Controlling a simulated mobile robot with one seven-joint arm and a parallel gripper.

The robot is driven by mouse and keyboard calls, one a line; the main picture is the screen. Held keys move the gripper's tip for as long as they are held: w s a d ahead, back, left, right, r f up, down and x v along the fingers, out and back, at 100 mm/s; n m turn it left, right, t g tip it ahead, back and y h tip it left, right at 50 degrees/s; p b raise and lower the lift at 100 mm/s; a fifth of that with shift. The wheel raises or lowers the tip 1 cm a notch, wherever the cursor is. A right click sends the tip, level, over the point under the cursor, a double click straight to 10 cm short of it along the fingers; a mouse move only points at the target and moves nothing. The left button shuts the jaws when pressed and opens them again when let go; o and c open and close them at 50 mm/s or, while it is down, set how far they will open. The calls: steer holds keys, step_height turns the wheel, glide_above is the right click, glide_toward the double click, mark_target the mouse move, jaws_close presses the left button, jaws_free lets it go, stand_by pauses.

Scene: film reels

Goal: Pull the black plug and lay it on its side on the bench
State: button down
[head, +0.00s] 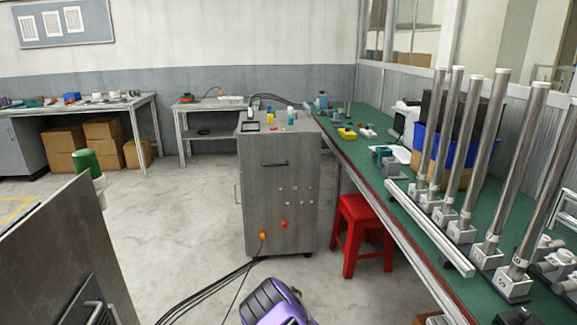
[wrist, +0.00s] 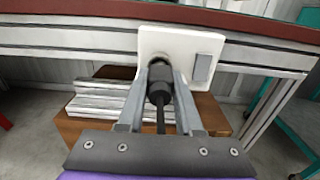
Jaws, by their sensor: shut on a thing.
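The black plug (wrist: 159,88) is in the middle of the wrist view, in front of the white socket plate (wrist: 205,44) on the bench's front rail. My gripper (wrist: 161,76) is shut on the plug, one finger on each side. The plug's front end meets the round opening in the plate; how deep it sits is hidden. Its black cable (wrist: 161,122) hangs down between the fingers. The bench (head: 372,119) has a green top and a reddish edge, in the head view on the right. The plug and gripper are not visible in the head view.
Several metal tubes on blocks (head: 470,150) stand on the bench, with a long metal rail (head: 430,226) before them. A red stool (head: 361,235) stands under it. In the wrist view, a cardboard box (wrist: 88,128) with metal bars (wrist: 100,106) lies below the socket.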

steer(key=shift+s+a, duration=0.15)
steer(key=shift+a, duration=2.15)
steer(key=shift+a, duration=0.1)
steer(key=shift+a, duration=0.8)
